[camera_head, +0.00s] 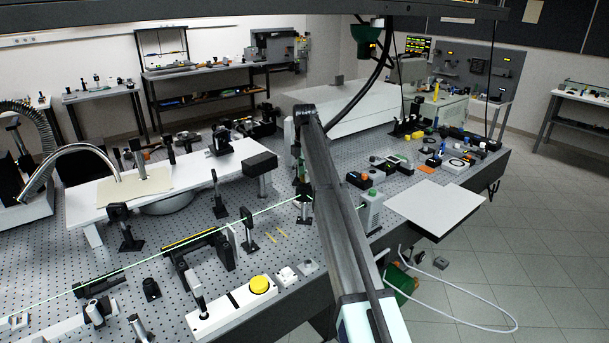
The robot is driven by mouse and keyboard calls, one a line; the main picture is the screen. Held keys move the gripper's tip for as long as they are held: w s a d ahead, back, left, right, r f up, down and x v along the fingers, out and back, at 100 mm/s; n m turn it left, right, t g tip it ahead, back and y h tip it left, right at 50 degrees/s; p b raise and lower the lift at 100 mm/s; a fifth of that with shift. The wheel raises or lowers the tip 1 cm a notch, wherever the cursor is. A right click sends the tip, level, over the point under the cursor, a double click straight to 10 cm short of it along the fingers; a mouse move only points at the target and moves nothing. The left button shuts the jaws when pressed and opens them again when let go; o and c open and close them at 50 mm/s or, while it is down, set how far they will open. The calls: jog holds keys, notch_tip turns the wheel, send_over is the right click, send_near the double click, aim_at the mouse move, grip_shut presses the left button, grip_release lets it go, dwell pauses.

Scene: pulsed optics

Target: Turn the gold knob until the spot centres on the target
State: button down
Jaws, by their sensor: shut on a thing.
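My arm rises through the middle of the picture, and its far end bends down to the optical table. My gripper (302,184) shows there as a small dark shape, partly hidden by my arm. It is shut at a dark optic mount (304,213) standing on the table. The gold knob is too small or hidden to make out at the jaws. A thin green beam (187,238) runs from the lower left to this mount. I cannot make out the spot or the target.
The perforated optical table (135,268) carries several dark mounts, including one beside the beam (248,230). A white box with a yellow button (262,285) stands near the front edge. A raised white breadboard (110,200) is at left. A white panel (436,208) lies at right.

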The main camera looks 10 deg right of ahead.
jog(key=m, duration=0.6)
jog(key=shift+b, duration=0.35)
jog(key=m, duration=0.6)
jog(key=shift+s, duration=0.1)
jog(key=c, duration=0.8)
grip_release()
notch_tip(320, 180, up, 12)
jog(key=shift+f, duration=0.1)
